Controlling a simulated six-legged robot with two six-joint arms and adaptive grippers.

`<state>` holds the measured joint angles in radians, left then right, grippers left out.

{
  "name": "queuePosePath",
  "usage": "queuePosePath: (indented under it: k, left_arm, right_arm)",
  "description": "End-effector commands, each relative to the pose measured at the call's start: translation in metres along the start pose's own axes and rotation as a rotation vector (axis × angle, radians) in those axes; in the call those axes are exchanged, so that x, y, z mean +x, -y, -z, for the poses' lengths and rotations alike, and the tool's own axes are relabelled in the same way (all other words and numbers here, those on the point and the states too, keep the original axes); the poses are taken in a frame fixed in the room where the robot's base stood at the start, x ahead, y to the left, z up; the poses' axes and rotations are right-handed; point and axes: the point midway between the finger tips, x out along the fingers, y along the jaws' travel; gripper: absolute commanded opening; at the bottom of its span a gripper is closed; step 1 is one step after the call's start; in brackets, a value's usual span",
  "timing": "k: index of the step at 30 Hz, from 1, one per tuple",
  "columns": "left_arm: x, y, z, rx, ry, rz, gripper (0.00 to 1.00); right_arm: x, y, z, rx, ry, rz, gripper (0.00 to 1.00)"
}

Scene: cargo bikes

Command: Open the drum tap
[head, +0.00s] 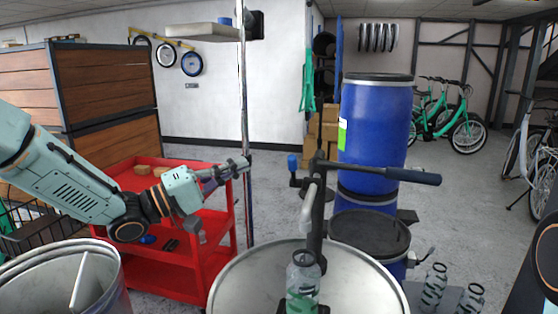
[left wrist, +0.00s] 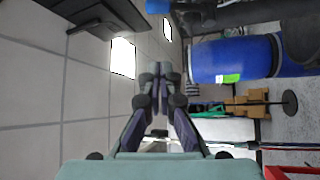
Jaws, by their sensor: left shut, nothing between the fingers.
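A pale-topped drum (head: 240,283) stands at the front centre. A dark upright fitting (head: 318,215) rises from it, with a long dark handle (head: 400,174) reaching right and a blue knob (head: 292,162) on its left side. A pale spout (head: 307,207) points down over a clear bottle (head: 303,272). I cannot tell whether the tap is open or closed. My left gripper (head: 243,165) is left of the blue knob, apart from it, shut and empty. Its closed fingers also show in the left wrist view (left wrist: 160,78). My right gripper is out of view.
Blue drums (head: 372,125) are stacked behind the fitting; one also shows in the left wrist view (left wrist: 235,58). A red cart (head: 180,272) stands behind my left arm. An open bin (head: 40,260) is at front left. Bottles (head: 433,287) stand at front right.

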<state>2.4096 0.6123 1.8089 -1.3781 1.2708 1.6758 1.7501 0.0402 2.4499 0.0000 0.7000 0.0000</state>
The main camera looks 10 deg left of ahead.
Motion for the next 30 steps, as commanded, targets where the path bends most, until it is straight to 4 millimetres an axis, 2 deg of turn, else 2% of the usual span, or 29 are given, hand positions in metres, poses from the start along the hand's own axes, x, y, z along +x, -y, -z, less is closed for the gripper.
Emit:
queuePosePath:
  k: [4,8,25,30]
  left_arm:
    - [0.005,0.001,0.001,0.002,0.000,0.001,0.00]
    - [0.019,0.002,0.001,0.003,0.004,0.003,0.00]
    - [0.103,0.002,0.003,0.002,0.005,0.000,0.00]
    - [0.094,0.001,-0.015,-0.003,0.001,-0.001,0.00]
  right_arm:
    - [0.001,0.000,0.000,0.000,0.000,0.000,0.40]
    - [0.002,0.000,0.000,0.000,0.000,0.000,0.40]
    - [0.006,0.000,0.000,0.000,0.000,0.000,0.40]
    - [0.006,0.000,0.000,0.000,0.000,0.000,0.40]
